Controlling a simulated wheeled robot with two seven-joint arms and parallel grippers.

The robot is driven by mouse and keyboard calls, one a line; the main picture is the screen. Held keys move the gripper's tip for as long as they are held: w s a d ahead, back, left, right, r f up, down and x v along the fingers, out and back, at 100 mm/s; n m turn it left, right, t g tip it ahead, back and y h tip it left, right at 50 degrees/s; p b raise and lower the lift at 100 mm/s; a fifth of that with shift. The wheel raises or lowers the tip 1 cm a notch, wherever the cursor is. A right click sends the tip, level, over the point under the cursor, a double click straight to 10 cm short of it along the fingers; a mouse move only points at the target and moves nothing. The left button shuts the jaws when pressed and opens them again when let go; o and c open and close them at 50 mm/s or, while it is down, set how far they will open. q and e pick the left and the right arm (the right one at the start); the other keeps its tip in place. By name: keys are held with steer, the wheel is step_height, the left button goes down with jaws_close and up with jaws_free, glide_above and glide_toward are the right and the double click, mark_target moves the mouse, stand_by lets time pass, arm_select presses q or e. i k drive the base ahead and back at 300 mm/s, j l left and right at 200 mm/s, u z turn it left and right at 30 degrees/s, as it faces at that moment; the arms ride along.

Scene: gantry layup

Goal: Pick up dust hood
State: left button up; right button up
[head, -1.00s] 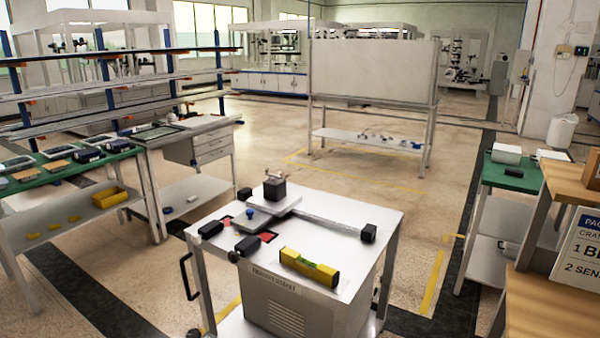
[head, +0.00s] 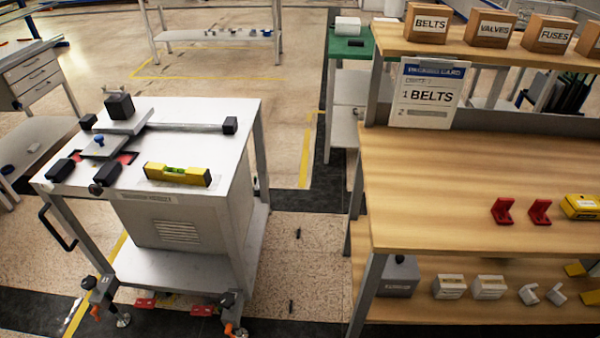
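No thing in view is clearly readable as the dust hood. A grey box-shaped piece with a black knob on top (head: 397,275) stands on the lower shelf of the wooden bench at the right, partly under the upper board. Its label is too small to read, so I cannot tell whether it is the hood. Neither of my grippers is in view.
A white cart (head: 220,155) at the left carries a yellow level (head: 178,174) and a small slide device (head: 118,122). The wooden bench (head: 440,190) holds red brackets (head: 502,211), a packing card (head: 428,93) and labelled boxes (head: 428,24).

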mark_target(400, 278)
steer(key=z, duration=0.9)
steer(key=i+j+z, duration=0.1)
steer(key=j+z, duration=0.35)
